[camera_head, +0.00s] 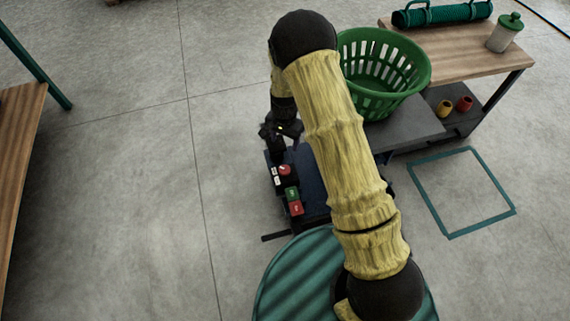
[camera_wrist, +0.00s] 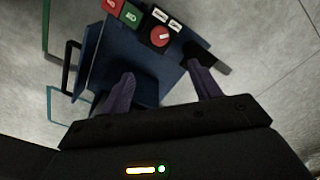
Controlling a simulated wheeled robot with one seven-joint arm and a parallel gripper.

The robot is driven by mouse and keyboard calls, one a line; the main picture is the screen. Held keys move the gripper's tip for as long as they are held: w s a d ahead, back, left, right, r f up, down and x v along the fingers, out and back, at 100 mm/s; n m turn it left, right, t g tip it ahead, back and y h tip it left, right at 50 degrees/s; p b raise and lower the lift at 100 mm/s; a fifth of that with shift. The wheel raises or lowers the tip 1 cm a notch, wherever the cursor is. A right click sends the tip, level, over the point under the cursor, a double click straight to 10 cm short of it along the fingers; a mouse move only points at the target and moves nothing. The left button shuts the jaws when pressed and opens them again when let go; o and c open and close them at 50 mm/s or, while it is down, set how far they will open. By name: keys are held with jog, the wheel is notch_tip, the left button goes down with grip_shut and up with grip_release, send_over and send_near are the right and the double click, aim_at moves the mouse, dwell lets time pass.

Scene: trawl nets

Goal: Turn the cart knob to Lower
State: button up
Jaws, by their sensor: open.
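The cart's control panel holds a round red knob with a pale pointer mark. The knob (camera_head: 285,170) shows in the head view just below my gripper, and in the wrist view the knob (camera_wrist: 160,37) lies at the top centre. Two small white labels (camera_wrist: 168,19) sit beside it; their text is too small to read. My gripper (camera_head: 281,132) is partly hidden by its own wrist in the head view. In the wrist view my gripper (camera_wrist: 158,72) has its two fingers spread wide and empty, apart from the knob. The dark blue cart (camera_wrist: 170,75) lies beneath.
A green button (camera_head: 291,193) and a red button (camera_head: 296,208) sit beside the knob on the panel. A green basket (camera_head: 412,92) stands on a grey platform (camera_head: 420,128) near my arm. A wooden table (camera_head: 450,58) is at the upper right. Floor to the left is clear.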

aim_at(285, 169)
jog(key=shift+f, duration=0.1)
notch_tip(285, 169, down, 17)
jog(key=b, duration=0.7)
jog(key=shift+f, duration=0.15)
jog(key=c, duration=1)
